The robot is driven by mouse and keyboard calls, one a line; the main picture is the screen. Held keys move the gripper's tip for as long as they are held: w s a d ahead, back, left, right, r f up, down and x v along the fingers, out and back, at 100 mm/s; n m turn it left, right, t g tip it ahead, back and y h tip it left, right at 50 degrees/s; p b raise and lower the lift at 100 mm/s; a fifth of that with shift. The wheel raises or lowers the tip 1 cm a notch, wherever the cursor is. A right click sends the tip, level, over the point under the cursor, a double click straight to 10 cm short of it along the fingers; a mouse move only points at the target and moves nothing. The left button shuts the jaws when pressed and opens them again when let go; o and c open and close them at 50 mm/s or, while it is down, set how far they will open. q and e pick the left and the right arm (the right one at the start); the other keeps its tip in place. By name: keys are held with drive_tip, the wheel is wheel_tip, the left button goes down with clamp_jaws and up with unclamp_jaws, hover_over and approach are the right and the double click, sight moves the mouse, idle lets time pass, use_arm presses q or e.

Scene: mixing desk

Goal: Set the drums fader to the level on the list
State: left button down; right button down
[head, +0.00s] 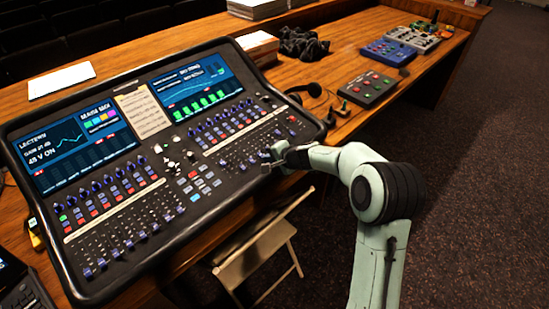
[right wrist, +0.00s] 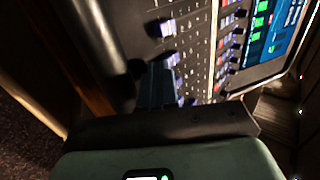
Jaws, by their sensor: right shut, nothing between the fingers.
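The mixing desk (head: 120,200) is a large black console with two fader banks; the labels are too small to read, so I cannot tell which fader is drums. A beige sheet with lines of writing (head: 143,112), perhaps the list, lies between the two screens. My right gripper (head: 268,160) is shut and empty over the right fader bank, near the desk's right edge. In the right wrist view the gripper (right wrist: 160,78) is close to a row of blue fader caps (right wrist: 168,59); whether it touches one I cannot tell. My left gripper is out of view.
Two lit screens (head: 75,145) stand at the desk's back. A headset (head: 308,91), a dark pedal box (head: 368,89) and a blue box (head: 388,52) lie on the wooden table to the right. A folding chair (head: 262,250) stands in front, below the desk.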

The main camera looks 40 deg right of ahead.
sight(255, 152)
idle(0.3)
